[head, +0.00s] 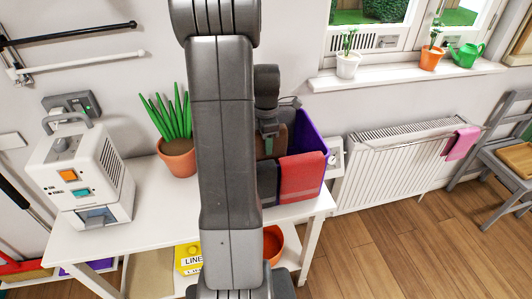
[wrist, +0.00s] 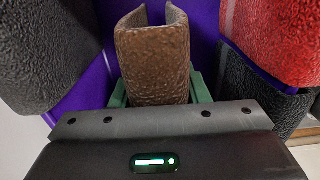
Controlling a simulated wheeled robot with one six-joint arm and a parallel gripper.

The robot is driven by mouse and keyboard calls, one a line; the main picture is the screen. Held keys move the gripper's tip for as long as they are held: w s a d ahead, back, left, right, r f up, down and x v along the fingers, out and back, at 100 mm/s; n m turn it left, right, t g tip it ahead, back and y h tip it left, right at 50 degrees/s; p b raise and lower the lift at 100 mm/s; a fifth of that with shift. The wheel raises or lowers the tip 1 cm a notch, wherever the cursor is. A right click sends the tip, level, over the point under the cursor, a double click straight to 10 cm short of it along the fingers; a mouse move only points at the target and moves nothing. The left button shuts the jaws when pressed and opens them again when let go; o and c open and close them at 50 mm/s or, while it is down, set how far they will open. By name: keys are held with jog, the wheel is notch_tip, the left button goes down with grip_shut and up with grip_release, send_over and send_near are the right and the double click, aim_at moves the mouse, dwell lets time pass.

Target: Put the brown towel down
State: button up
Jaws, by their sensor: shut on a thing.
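The brown towel (wrist: 152,65) is folded over and sits between the green fingers of my gripper (wrist: 158,92) in the wrist view. My gripper is shut on it. In the head view the brown towel (head: 272,142) shows beside my arm, at the purple bin (head: 312,143), with my gripper (head: 268,143) over it. A red towel (head: 302,178) hangs over the bin's front wall, and a dark towel (head: 267,183) hangs to its left. My arm hides the bin's left part. I cannot tell whether the brown towel touches the bin.
An orange bowl (head: 273,243) and a yellow sign (head: 188,259) are below. A radiator (head: 395,165) with a pink cloth (head: 461,143) is to the right. The floor (head: 400,245) in front is clear.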

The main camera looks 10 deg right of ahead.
jog(key=shift+f, duration=1.95)
jog(key=shift+f, duration=0.15)
jog(key=o, duration=1.1)
jog(key=shift+c, duration=0.2)
notch_tip(320, 180, up, 12)
jog(key=shift+r, duration=0.2)
jog(key=shift+f, duration=0.1)
